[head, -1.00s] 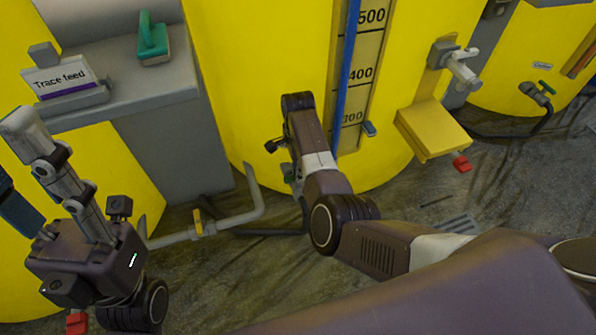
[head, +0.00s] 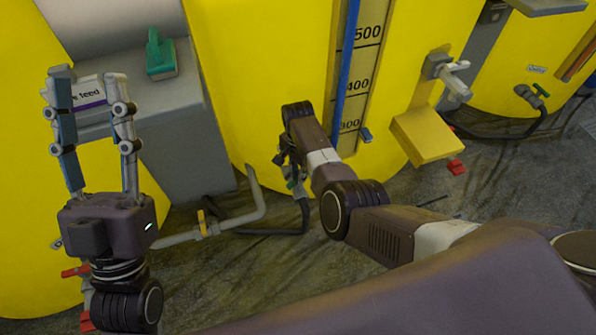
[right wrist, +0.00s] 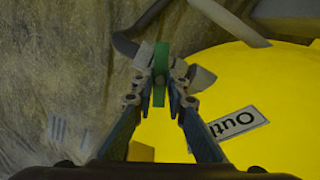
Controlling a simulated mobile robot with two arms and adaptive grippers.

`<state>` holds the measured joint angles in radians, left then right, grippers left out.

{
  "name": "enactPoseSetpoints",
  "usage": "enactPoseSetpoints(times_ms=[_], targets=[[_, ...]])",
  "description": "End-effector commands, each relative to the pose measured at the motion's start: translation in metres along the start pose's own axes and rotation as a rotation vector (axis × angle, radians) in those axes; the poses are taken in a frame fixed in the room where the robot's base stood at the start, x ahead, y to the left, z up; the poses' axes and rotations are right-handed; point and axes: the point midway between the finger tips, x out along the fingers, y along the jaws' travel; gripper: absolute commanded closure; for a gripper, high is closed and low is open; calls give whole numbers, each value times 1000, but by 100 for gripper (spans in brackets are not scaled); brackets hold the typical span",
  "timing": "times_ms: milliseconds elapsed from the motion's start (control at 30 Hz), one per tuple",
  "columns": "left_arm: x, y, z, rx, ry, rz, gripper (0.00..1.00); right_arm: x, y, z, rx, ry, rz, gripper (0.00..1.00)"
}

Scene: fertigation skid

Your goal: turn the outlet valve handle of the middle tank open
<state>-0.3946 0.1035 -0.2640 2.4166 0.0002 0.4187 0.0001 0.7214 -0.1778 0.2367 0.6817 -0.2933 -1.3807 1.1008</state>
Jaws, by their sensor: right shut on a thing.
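The middle tank (head: 255,60) is the large yellow one with the level scale. Its outlet valve is low on the tank, mostly hidden behind my right arm in the head view. The green valve handle (right wrist: 160,72) shows in the right wrist view between the fingertips of my right gripper (right wrist: 160,92), which is shut on it. A grey valve body lies behind the handle, and a label (right wrist: 238,122) is on the yellow wall beside it.
A grey pipe (head: 245,215) with a yellow handle runs along the floor. A yellow shelf (head: 425,135) juts out at right.

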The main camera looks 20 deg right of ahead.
Motion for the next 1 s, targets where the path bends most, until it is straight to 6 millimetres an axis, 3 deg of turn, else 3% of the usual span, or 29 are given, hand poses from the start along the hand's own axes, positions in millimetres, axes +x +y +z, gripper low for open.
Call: enactPoseSetpoints(times_ms=[233, 500, 700, 1000], targets=[[-6, -7, 63, 15, -303, -11, 60, -2, 1, 0, -178, -1, 4, 100], [-34, -15, 118, 25, -584, -25, 60, -2, 1, 0, -431, 0, 3, 100], [-54, -19, 140, 29, -721, -33, 60, -1, 1, 0, -621, -1, 3, 100], [-74, -22, 158, 32, -842, -40, 60, 0, 1, 0, -887, -1, 3, 100]])
